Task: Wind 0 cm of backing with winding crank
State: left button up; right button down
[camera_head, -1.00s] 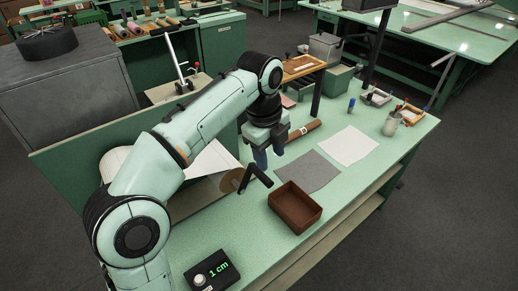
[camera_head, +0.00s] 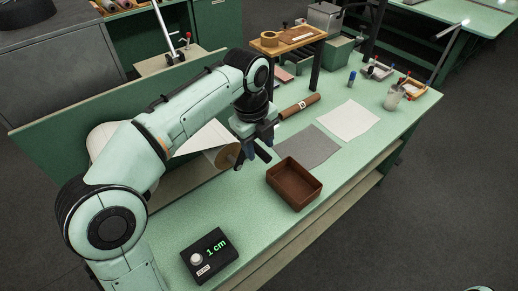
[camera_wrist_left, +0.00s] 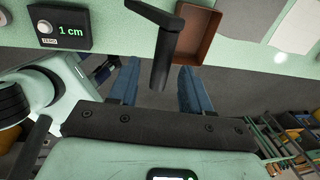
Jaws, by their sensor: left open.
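The winding crank (camera_head: 262,155) is a black bent handle at the end of the backing roll (camera_head: 226,156), which shows a brown round end and white cloth. My left gripper (camera_head: 249,150) is at the crank, with its fingers pointing down. In the left wrist view the crank's grip (camera_wrist_left: 164,62) lies between the two open blue fingers, with gaps on both sides. The fingers and arm partly hide the roll and crank. The black counter box (camera_head: 210,257) reads 1 cm in green and has a round knob and a ZERO label.
A brown open box (camera_head: 294,184) stands just right of the crank. Grey cloth (camera_head: 307,147) and white cloth (camera_head: 347,120) lie flat on the green bench (camera_head: 245,210). A brown roll (camera_head: 299,106) and a cup of tools (camera_head: 393,96) are farther back. The bench front is clear.

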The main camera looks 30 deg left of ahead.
pick_arm(q)
jog(key=shift+w+f, duration=0.15)
jog(key=shift+f, duration=0.45)
